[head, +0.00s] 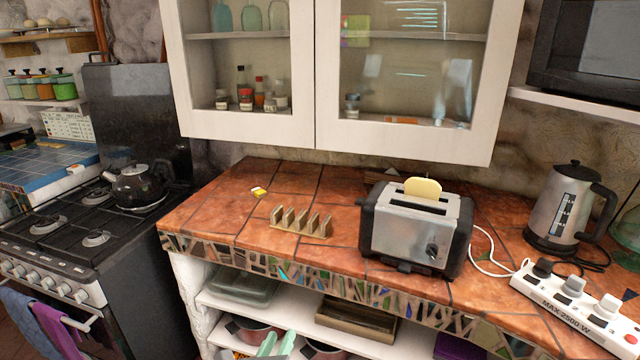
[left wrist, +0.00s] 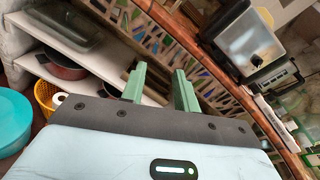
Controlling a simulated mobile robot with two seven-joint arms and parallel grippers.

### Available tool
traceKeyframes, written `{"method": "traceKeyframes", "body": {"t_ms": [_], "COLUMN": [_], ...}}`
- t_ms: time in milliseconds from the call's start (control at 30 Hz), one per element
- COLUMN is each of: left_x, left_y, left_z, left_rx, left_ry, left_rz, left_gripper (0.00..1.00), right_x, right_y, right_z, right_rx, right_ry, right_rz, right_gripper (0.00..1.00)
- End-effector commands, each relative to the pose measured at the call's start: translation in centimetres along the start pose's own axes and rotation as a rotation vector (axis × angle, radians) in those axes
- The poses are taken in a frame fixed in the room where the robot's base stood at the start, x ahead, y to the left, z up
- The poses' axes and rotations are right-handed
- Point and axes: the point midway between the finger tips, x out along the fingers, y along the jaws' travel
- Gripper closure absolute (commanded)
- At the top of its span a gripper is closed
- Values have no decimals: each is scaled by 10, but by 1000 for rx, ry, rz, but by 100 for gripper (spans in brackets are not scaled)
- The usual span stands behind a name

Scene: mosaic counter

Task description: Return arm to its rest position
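My left gripper (head: 276,345) shows at the bottom edge of the head view, low in front of the counter's open shelves. Only its pale green fingertips are visible there. In the left wrist view its two green fingers (left wrist: 160,88) stand apart with nothing between them. They are in front of the mosaic counter edge and shelves, touching nothing that I can see. The rest of my left arm is out of the head view. My right gripper is in neither view.
A toaster (head: 416,228) with a bread slice (head: 423,188) stands on the tiled counter (head: 215,212). A toast rack (head: 301,222) is left of it. A kettle (head: 562,208) and power strip (head: 575,305) are at right. Shelves (head: 240,310) below hold pots and trays.

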Motion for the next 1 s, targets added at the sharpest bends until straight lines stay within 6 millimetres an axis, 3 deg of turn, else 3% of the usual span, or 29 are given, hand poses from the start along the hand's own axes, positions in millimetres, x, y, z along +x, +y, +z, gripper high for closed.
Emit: {"method": "traceKeyframes", "body": {"t_ms": [33,200,267,567,767,1000], "left_x": [-2,-8,-17,-62,-119,-204], "left_y": [20,74,74,107,138,178], "left_z": [3,14,-4,-59,-106,-146], "left_rx": [31,110,9,-429,-858,-1408], "left_ry": [-1,-2,37,169,246,247], "left_rz": [22,80,90,204,351,575], "left_gripper": [69,69,69,69,69,69], "right_x": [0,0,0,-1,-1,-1], "right_y": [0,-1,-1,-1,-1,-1], "right_z": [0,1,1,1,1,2], "right_rx": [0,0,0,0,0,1], "right_ry": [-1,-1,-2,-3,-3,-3], "right_rz": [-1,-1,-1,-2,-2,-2], "right_gripper": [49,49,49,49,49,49]}}
